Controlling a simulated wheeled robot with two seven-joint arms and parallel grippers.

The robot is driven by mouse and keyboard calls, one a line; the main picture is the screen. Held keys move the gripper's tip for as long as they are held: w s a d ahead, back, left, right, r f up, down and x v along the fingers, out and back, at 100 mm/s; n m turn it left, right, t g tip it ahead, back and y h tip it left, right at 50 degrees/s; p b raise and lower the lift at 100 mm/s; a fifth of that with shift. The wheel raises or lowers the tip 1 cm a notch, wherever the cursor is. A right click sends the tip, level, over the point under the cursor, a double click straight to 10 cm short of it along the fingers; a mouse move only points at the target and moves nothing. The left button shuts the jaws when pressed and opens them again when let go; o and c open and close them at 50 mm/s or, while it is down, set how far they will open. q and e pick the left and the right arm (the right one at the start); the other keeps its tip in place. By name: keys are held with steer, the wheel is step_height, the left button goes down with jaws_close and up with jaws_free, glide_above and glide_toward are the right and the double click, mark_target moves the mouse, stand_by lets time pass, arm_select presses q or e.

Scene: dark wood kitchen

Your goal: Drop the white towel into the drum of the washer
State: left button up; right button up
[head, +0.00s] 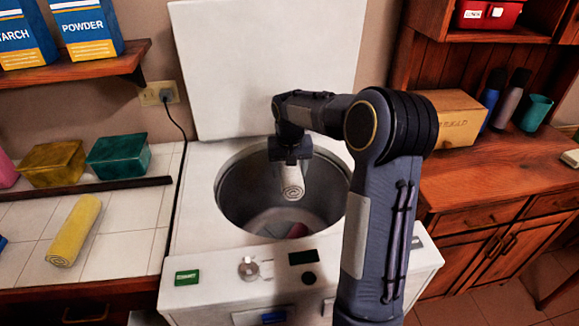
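The white towel (292,187) is rolled up and hangs below my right gripper (291,163), its spiral end facing me. My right arm reaches in from the lower right, and the gripper is shut on the towel over the open drum (234,190) of the washer. The towel's lower end is at or below the level of the drum's rim in the picture; its exact height is hard to judge. The white washer (200,225) has its lid (265,60) standing up at the back. My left gripper is not in view.
Pale and reddish cloth (298,230) lies at the drum's bottom. A yellow rolled towel (75,230) and yellow and green boxes (118,155) are on the left tiled counter. A wooden breadbox (452,117) and bottles stand on the right counter. My arm hides the washer's right side.

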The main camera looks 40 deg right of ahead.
steer(key=shift+f, duration=0.2)
steer(key=o, duration=1.2)
steer(key=shift+c, duration=0.2)
steer(key=shift+s+a+r, duration=0.1)
steer(key=shift+s+r, duration=0.05)
steer(key=shift+r, duration=1.15)
steer(key=shift+s+a+r, duration=0.15)
steer(key=shift+s+r, duration=0.05)
steer(key=shift+r, duration=1.1)
steer(key=shift+s+a+r, duration=0.1)
steer(key=shift+s+r, duration=0.05)
steer(key=shift+r, duration=1.15)
